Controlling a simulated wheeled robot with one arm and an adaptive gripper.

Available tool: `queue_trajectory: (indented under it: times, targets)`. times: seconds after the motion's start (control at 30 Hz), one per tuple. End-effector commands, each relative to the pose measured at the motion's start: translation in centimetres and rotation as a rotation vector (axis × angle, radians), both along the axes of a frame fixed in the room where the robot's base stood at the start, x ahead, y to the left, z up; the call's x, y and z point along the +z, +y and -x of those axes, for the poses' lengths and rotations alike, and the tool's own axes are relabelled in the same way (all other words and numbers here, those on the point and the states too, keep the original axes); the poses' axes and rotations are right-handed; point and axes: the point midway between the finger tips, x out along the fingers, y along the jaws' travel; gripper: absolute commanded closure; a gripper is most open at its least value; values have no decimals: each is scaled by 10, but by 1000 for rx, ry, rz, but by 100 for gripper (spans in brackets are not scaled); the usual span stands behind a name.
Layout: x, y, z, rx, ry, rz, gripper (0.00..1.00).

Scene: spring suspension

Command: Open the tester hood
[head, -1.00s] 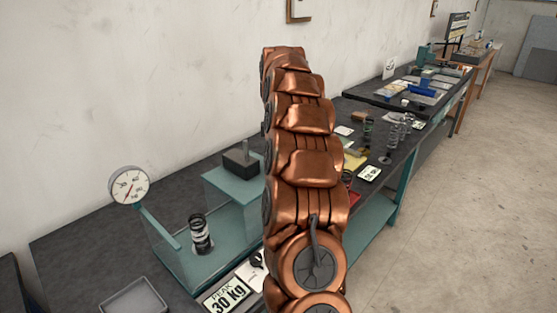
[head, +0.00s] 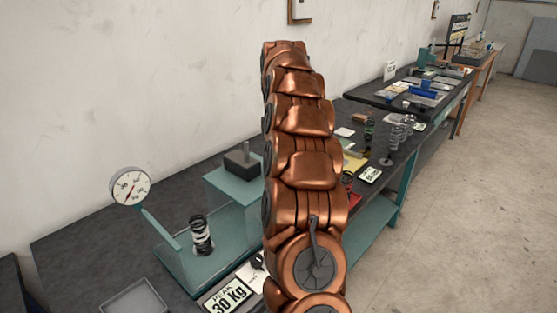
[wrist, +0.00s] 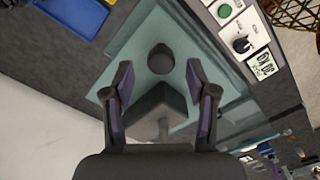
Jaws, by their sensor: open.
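The teal tester (head: 215,258) stands on the dark bench in the head view, with a round dial gauge (head: 130,186) at its left. A dark coil spring (head: 201,235) stands upright on its base. A dark block with a post (head: 242,162) sits on its raised teal part. I cannot clearly make out a separate hood. In the wrist view, my gripper (wrist: 160,78) is open above the tester (wrist: 140,40), with nothing seen held. A dark round top (wrist: 161,60) and the dark block (wrist: 160,105) show between the fingers. My arm hides the gripper in the head view.
A grey tray (head: 134,298) lies at the front left. A "PEAK 30 Kg" display (head: 227,296) stands before the tester. A control panel (wrist: 238,38) with a green button and knob shows in the wrist view. Several springs (head: 404,130) stand further right.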

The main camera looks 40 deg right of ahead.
Motion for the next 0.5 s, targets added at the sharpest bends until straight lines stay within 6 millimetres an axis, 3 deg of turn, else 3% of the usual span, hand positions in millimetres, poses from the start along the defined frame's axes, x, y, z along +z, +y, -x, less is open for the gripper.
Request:
queue_trajectory:
  times: [0.5]
  targets:
    - [48,-1,1,-3,4,0,43]
